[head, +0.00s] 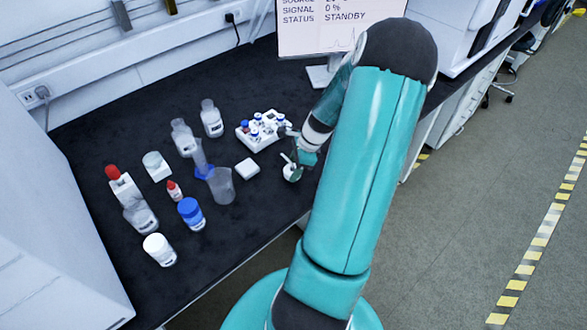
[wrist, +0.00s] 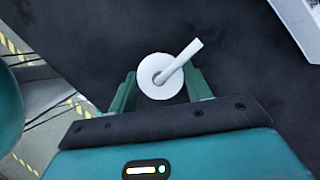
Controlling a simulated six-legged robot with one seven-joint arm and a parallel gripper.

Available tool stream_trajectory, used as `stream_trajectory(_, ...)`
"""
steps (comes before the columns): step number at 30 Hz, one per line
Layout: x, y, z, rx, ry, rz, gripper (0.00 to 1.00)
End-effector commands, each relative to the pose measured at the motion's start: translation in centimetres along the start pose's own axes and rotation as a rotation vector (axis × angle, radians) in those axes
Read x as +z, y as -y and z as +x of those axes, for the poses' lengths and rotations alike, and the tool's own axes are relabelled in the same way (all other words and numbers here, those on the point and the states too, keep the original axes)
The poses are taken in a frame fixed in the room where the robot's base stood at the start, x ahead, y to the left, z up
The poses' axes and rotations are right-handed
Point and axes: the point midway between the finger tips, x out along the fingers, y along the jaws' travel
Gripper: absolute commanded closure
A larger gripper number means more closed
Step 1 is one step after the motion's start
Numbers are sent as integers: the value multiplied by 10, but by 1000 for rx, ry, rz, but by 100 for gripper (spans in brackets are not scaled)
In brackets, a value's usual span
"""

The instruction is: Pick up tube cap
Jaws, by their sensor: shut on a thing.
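My gripper (wrist: 162,84) has its fingers on either side of a small white round cup (wrist: 147,82) with a light rod (wrist: 185,60) leaning out of it, like a mortar and pestle. The fingers are shut on the cup. In the head view the cup (head: 291,173) is below my gripper (head: 299,163), near the bench's right edge. I cannot tell whether it touches the bench. A white rack (head: 244,140) left of my gripper holds several small blue-capped tubes (head: 256,132). I see no separate tube cap in the jaws.
The black bench (head: 90,140) bears a white block (head: 247,168), a clear beaker (head: 222,187), a blue-lidded jar (head: 190,212), a white-lidded jar (head: 158,248) and several bottles on the left. A monitor (head: 335,28) stands behind.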

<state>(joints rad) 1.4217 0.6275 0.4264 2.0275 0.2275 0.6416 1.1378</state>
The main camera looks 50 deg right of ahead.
Motion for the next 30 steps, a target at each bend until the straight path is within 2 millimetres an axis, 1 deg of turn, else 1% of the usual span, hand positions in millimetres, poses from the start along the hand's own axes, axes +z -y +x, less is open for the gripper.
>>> stream_trajectory(5, 9, 1, -23, -4, -4, -3, 75)
stream_trajectory(8, 11, -12, -39, -4, -4, 0, 75)
stream_trajectory(14, 17, -42, -78, -5, -6, -1, 75)
stream_trajectory(15, 18, -48, -86, -5, -4, -1, 75)
stream_trajectory(18, 15, -72, -98, -4, -3, 2, 75)
stream_trajectory(21, 12, -93, -109, -3, -3, 1, 75)
stream_trajectory(24, 10, -110, -118, -3, -2, 1, 75)
stream_trajectory(27, 8, -122, -125, -3, -2, 0, 75)
stream_trajectory(30, 7, -129, -129, -1, -1, -2, 75)
